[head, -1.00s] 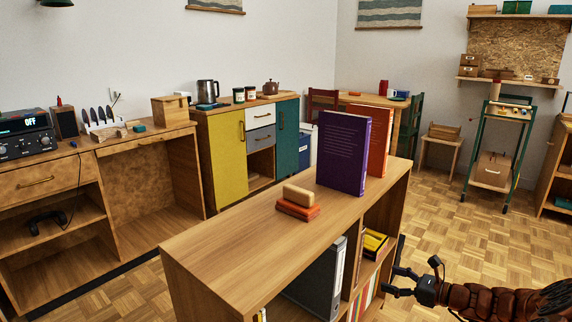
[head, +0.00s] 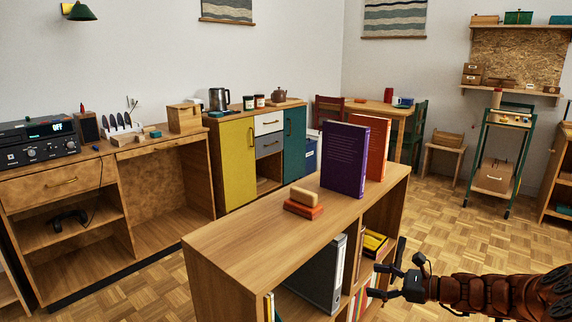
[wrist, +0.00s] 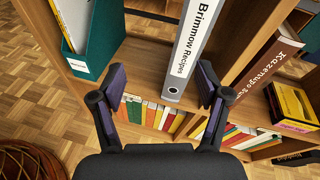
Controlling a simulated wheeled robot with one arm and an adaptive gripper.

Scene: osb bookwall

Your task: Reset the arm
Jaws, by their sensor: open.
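My gripper (head: 389,270) is at the lower right in the head view, beside the open side of the low wooden bookcase (head: 240,245). In the wrist view my gripper (wrist: 160,88) shows its two dark fingers spread apart with nothing between them. Beyond the fingers, the white spine of a binder marked "Brimmow Recipes" (wrist: 193,45) stands upright on a shelf. I cannot judge the exact gap between fingertips and binder. The grey binder also shows in the head view (head: 322,275).
On the bookcase top stand a purple book (head: 344,160) and an orange book (head: 376,145), near small stacked blocks (head: 304,203). A green file holder (wrist: 100,45) and a yellow box (wrist: 290,105) sit on shelves. Parquet floor (head: 450,225) is clear behind my arm.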

